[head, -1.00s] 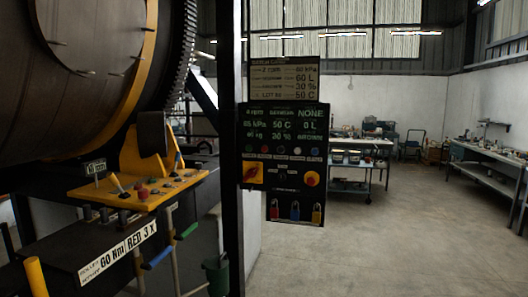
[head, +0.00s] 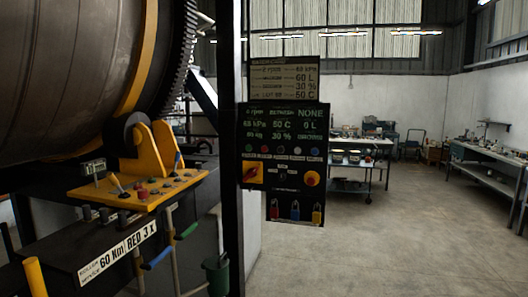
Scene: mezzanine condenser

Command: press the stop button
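A black control panel (head: 284,161) hangs beside a dark upright post, facing me. It has a row of small round buttons under its green-lit readouts. One of them is a red button (head: 265,149), next to a green button (head: 249,148) at its left. Lower right is a larger red mushroom button (head: 312,178) on a yellow round base. Lower left is a red rotary switch (head: 253,173) on a yellow plate. The button labels are too small to read, so I cannot tell which is marked stop. Neither gripper is in view.
A big drum (head: 70,75) fills the upper left. Below it a yellow console (head: 140,190) carries levers and knobs. Padlocks (head: 295,211) hang under the panel. The post (head: 232,150) stands left of it. Benches (head: 490,165) stand behind; the floor (head: 400,250) at right is clear.

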